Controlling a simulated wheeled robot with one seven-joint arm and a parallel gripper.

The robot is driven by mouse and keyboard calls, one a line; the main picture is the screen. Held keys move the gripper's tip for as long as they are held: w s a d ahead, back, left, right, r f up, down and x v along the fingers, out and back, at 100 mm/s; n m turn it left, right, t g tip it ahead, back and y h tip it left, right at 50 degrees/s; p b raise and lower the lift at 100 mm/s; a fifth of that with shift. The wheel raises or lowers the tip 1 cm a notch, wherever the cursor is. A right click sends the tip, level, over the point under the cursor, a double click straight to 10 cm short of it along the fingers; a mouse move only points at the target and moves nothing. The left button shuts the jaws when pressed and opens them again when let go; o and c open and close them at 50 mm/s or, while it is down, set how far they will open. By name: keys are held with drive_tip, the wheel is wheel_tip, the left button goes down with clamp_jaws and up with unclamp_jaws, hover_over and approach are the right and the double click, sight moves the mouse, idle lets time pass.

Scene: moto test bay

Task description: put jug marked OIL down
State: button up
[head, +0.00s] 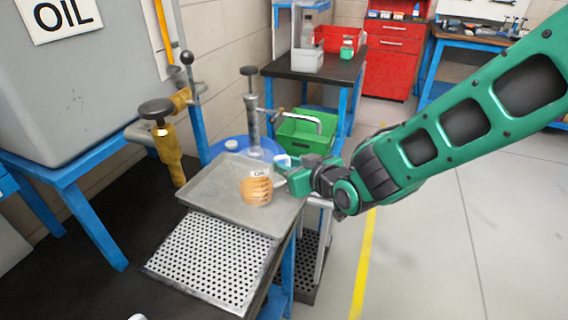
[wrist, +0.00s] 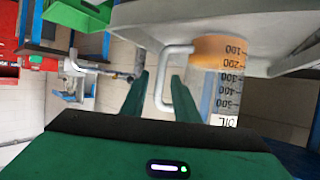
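The clear jug marked OIL (head: 257,190), with orange liquid inside, stands upright on the grey tray (head: 205,192). In the wrist view the jug (wrist: 220,52) appears upside down at upper right, its base against the tray (wrist: 150,14). Its scale, part of the label and pale handle (wrist: 159,85) show. My gripper (head: 284,173) is at the right of the jug, at handle height. In the wrist view my two fingers (wrist: 160,78) are apart, one on each side of the handle, with gaps visible. The head view hides the exact finger positions.
A perforated plate (head: 212,260) lies in front of the tray. A hand pump (head: 251,115) on a blue drum (head: 228,148) stands behind it, and a green bin (head: 306,130) behind right. A brass tap (head: 165,140) under the grey OIL tank (head: 85,75) is at left.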

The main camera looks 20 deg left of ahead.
drive_tip(key=v, duration=0.8)
drive_tip(key=shift+s+d+r, duration=0.1)
drive_tip(key=shift+r, duration=0.05)
drive_tip(key=w+d+f+m+g+h, duration=0.1)
drive_tip(key=d+m+h, duration=0.25)
drive_tip(key=d, duration=1.25)
drive_tip(key=w+d+f+m+g+h, duration=0.1)
drive_tip(key=w+d+m+h, duration=0.3)
drive_tip(key=d, duration=1.2)
drive_tip(key=s+d+m+g+h, duration=0.4)
drive_tip(key=s+d, duration=1)
drive_tip(key=d, duration=0.1)
drive_tip(key=s+d+r+m+g+y, duration=0.1)
drive_tip(key=s+d+m+g, duration=0.2)
drive_tip(key=s, duration=1)
drive_tip(key=shift+s+d+m, duration=0.4)
drive_tip(key=shift+d+m, duration=0.25)
drive_tip(key=shift+r+y, duration=0.15)
drive_tip(key=shift+y, duration=0.1)
